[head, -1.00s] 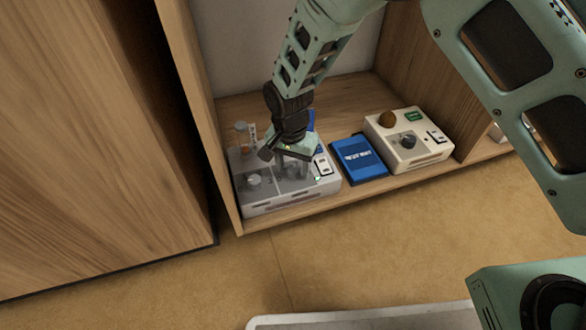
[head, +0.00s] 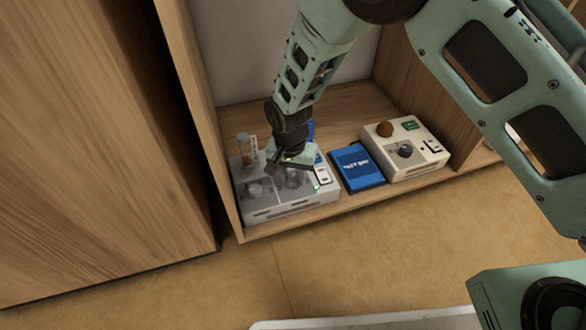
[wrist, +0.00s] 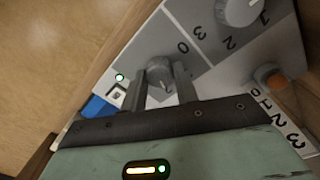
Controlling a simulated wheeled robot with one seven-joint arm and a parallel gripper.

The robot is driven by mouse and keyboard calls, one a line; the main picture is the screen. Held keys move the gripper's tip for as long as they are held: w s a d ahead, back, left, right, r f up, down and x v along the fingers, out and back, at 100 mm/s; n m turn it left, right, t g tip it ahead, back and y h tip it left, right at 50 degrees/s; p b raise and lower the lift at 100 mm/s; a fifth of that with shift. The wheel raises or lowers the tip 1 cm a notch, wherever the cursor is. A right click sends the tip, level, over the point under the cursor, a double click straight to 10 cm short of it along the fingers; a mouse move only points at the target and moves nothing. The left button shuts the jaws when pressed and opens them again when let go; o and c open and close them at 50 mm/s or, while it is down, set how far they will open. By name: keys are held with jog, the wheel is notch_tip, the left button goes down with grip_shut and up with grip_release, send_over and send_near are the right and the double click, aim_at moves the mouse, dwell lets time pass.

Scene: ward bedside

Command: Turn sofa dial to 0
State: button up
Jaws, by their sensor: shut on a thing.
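The grey control box (head: 290,207) stands on the low shelf at the left. My gripper (head: 293,172) reaches down over its right part. In the wrist view my gripper (wrist: 161,80) is shut on a grey dial (wrist: 158,68), with one finger on each side. A light pointer mark shows on the dial's lower right side. A printed 0 (wrist: 183,47) lies up and right of it, apart from the mark. A second grey dial (wrist: 240,10) sits beside it, with digits 1, 2 and 3 nearby. I cannot read a sofa label.
A green light (wrist: 119,77) and a rocker switch (wrist: 116,95) are close to the fingers. A blue box (head: 357,168) and a cream control box (head: 420,168) stand to the right. Wooden walls flank the shelf.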

aim_at(295, 180)
jog(key=n+p, duration=0.1)
jog(key=p, duration=0.1)
jog(key=n+p, duration=0.1)
jog(key=p, duration=0.1)
jog(key=shift+s+r+n, duration=0.1)
jog(key=shift+r+n, duration=0.2)
jog(key=shift+r, duration=0.05)
jog(key=n+p, duration=0.3)
jog(key=p, duration=0.1)
jog(key=shift+f+n, duration=0.1)
jog(key=shift+n, duration=0.2)
jog(key=n+p, duration=0.4)
jog(key=n, duration=0.2)
jog(key=shift+s+d+f+t+p, duration=0.1)
jog(key=shift+t+p, duration=0.2)
jog(key=shift+p, duration=0.05)
jog(key=n+p, duration=0.2)
jog(key=n, duration=0.3)
jog(key=shift+f, duration=0.1)
jog(key=n+p, duration=0.1)
jog(key=n, duration=0.3)
jog(key=shift+n+y+p, duration=0.3)
jog(key=shift+n, duration=0.1)
jog(key=shift+d+f, duration=0.1)
jog(key=o, duration=1)
jog(key=shift+c, duration=0.2)
jog(key=shift+s+r+p, duration=0.1)
jog(key=shift+r+p, duration=1.45)
jog(key=shift+r, duration=2.25)
